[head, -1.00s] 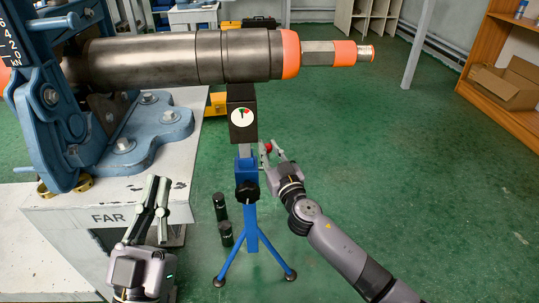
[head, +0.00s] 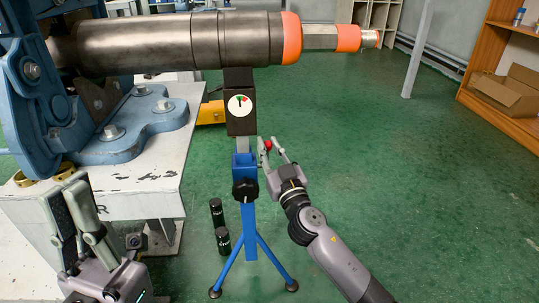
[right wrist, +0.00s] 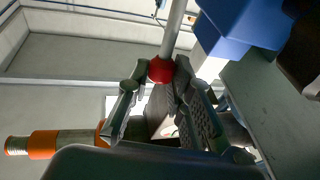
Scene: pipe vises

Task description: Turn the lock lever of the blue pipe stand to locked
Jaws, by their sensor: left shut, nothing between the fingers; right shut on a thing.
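The blue pipe stand (head: 249,218) stands on the floor under the pipe's free end, on splayed legs with a black knob (head: 245,189) on its front. Its lever has a red ball knob (head: 267,145) just right of the post. In the right wrist view the red ball (right wrist: 161,69) sits at the end of a grey rod (right wrist: 174,30), near the blue stand body (right wrist: 235,25). My right gripper (head: 273,146) is shut on the red ball; its fingertips (right wrist: 158,74) press both sides. My left gripper (head: 64,187) is shut and empty at the lower left, away from the stand.
The large steel pipe (head: 180,43) with orange bands lies over the stand, held in a blue vise (head: 150,122) on a white table (head: 150,185). A round gauge (head: 240,105) is on the stand's black head. Floor at right is clear.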

